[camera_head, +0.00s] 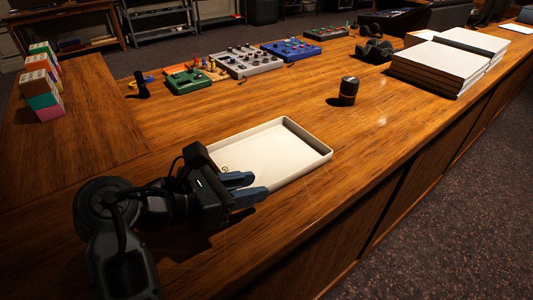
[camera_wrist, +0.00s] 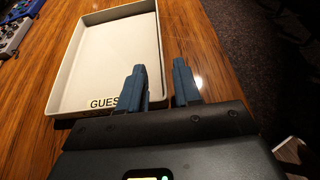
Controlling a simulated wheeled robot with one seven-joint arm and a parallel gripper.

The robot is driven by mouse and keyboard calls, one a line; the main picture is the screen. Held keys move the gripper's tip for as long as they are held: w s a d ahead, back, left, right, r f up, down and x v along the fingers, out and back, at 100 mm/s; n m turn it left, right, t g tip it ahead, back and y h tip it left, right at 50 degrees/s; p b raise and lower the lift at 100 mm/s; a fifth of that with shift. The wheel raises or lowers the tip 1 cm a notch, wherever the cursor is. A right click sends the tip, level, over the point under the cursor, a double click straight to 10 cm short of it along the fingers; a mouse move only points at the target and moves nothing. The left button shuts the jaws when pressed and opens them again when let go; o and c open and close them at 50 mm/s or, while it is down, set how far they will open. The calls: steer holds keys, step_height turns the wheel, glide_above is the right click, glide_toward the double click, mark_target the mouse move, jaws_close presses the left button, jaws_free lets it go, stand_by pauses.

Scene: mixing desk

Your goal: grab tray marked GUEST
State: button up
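A shallow white tray (camera_head: 270,150) lies on the wooden desk in the middle of the head view. In the wrist view the tray (camera_wrist: 112,45) shows the letters "GUES" on its near wall, with the rest hidden behind a finger. My gripper (camera_head: 261,183) is at the tray's near end, its two blue-grey fingers apart with nothing gripped. In the wrist view my gripper (camera_wrist: 158,75) has one finger over the tray's side and the other outside, with the right wall between them in the picture. I cannot tell whether either finger touches it.
Small boxes (camera_head: 42,85) are stacked at the left. A dark cylinder (camera_head: 348,90) stands beyond the tray. Mixer-like panels (camera_head: 245,61) line the back, and large white books or binders (camera_head: 440,65) lie at the right. Bare desk surrounds the tray.

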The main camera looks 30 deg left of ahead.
mark_target(275, 183)
steer(key=shift+p+x, duration=0.4)
steer(key=shift+x, duration=2.15)
steer(key=shift+d, duration=0.1)
jaws_close()
